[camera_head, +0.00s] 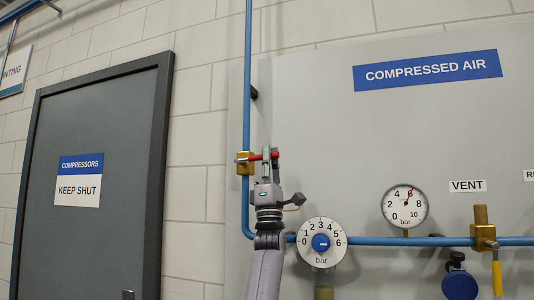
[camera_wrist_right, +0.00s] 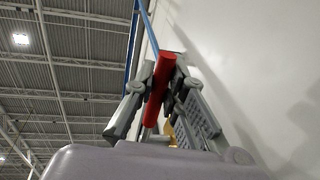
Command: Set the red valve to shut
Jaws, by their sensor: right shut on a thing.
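The red valve's handle (camera_head: 254,158) sits on a brass body (camera_head: 243,168) on the vertical blue pipe (camera_head: 247,80), left of the panel's middle. In the head view the handle lies roughly level, across the pipe. My right gripper (camera_head: 266,160) reaches up from below and is shut on the handle. In the right wrist view the red handle (camera_wrist_right: 160,78) lies between the two fingers of my right gripper (camera_wrist_right: 165,85), which hide part of it. My left gripper is not in view.
A regulator dial (camera_head: 321,242) with a blue knob and a pressure gauge (camera_head: 405,206), reading about 6 bar, stand to the right. A yellow-handled vent valve (camera_head: 496,272) is at the far right. A grey door (camera_head: 95,190) is at the left.

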